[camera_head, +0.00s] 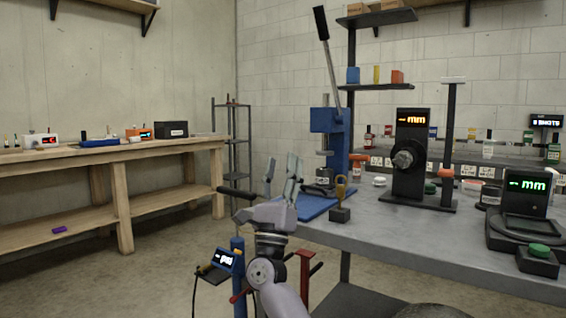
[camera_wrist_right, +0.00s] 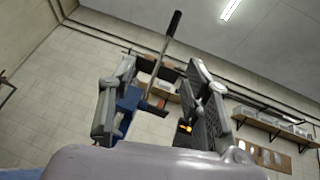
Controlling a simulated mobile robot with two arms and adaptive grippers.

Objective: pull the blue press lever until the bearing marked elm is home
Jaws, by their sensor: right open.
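The blue press (camera_head: 330,125) stands at the near left corner of the grey bench. Its lever (camera_head: 330,60) is a grey bar with a black grip, raised and leaning slightly left. A small labelled part sits below the ram (camera_head: 323,178); I cannot read the marking or tell how far it is seated. My right gripper (camera_head: 281,163) is open and empty, fingers up, in front and left of the press, well below the lever grip. In the right wrist view the lever (camera_wrist_right: 166,55) shows beyond and between the open fingers (camera_wrist_right: 158,95). My left gripper is out of view.
On the grey bench (camera_head: 400,222) stand a brass-topped black block (camera_head: 341,205), a black gauge with an "mm" display (camera_head: 411,150) and another display unit (camera_head: 526,205). A wooden workbench (camera_head: 110,155) lines the left wall.

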